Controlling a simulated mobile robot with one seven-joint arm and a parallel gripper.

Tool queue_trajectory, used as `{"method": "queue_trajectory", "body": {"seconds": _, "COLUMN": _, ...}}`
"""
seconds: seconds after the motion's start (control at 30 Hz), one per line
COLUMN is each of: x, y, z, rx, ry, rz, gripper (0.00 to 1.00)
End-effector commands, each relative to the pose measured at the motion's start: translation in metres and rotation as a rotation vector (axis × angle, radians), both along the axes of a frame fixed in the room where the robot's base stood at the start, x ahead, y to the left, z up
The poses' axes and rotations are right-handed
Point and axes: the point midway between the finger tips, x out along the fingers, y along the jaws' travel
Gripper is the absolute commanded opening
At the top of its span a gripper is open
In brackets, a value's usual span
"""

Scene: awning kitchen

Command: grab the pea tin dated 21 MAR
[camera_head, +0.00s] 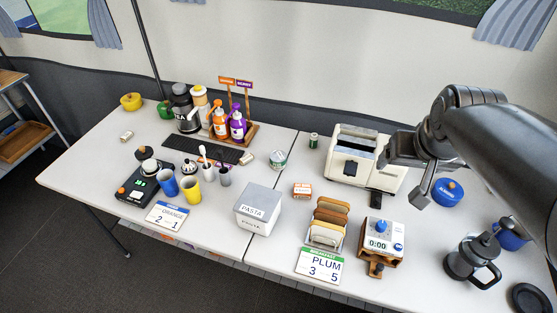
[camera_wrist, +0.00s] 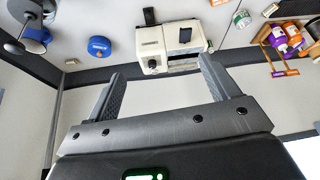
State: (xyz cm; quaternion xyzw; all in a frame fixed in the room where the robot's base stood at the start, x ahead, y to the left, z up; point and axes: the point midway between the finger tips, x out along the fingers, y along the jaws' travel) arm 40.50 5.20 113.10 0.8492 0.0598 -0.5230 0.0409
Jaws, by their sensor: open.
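A low tin with a white and green label (camera_head: 279,160) stands on the table left of the toaster in the head view. A smaller green can (camera_head: 314,140) stands behind it, near the back edge. I cannot read a date or contents on either.
A cream toaster (camera_head: 355,155) stands between my gripper and the tins. A bottle rack (camera_head: 236,135) stands left of them. A blue container (camera_head: 448,193) is at right.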

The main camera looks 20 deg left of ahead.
Motion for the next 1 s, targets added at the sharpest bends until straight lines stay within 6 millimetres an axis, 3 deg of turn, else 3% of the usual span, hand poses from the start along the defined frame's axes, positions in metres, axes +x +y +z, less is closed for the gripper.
{"method": "queue_trajectory", "body": {"seconds": 0.2, "x": 0.065, "y": 0.047, "z": -0.018, "rx": -0.006, "ry": 0.020, "rz": 0.086, "gripper": 0.81}}
{"method": "queue_trajectory", "body": {"seconds": 0.47, "x": 0.131, "y": 0.113, "z": -0.057, "rx": -0.011, "ry": 0.035, "rz": 0.185, "gripper": 0.81}}
{"method": "queue_trajectory", "body": {"seconds": 0.7, "x": 0.179, "y": 0.185, "z": -0.112, "rx": -0.016, "ry": 0.050, "rz": 0.276, "gripper": 0.81}}
{"method": "queue_trajectory", "body": {"seconds": 1.0, "x": 0.212, "y": 0.277, "z": -0.200, "rx": -0.020, "ry": 0.067, "rz": 0.384, "gripper": 0.81}}
